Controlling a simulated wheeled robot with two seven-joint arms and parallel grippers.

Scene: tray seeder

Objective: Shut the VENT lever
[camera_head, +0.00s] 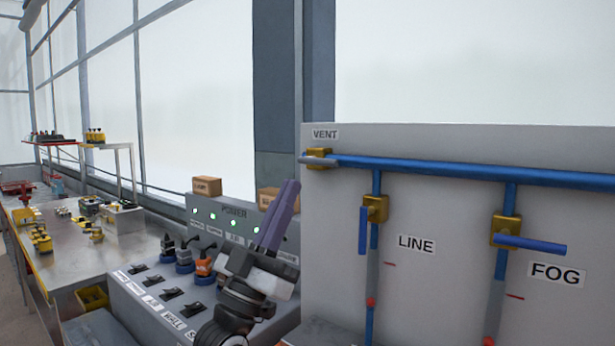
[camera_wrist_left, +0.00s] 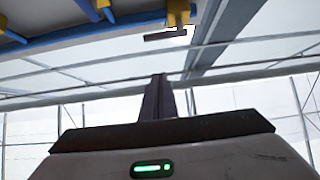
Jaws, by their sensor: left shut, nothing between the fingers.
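The VENT label (camera_head: 325,134) is at the top left of the grey panel. Below it, a yellow valve (camera_head: 319,152) sits at the left end of the blue pipe, with a short greyish lever (camera_head: 312,161) lying roughly level across it. My left gripper (camera_head: 290,186) is shut and empty, its purple fingers pointing up, left of the panel and a little below the VENT valve, apart from it. In the left wrist view the shut fingers (camera_wrist_left: 158,80) point toward a yellow valve (camera_wrist_left: 178,12) with a dark lever (camera_wrist_left: 166,37), likely VENT. My right gripper is out of view.
The LINE lever (camera_head: 362,230) hangs upright; the FOG lever (camera_head: 530,244) lies level. The blue pipe (camera_head: 450,171) runs along the panel (camera_head: 440,295). A power console (camera_head: 150,310) with plugs and switches stands beneath my left gripper. A workbench (camera_head: 60,258) is at left.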

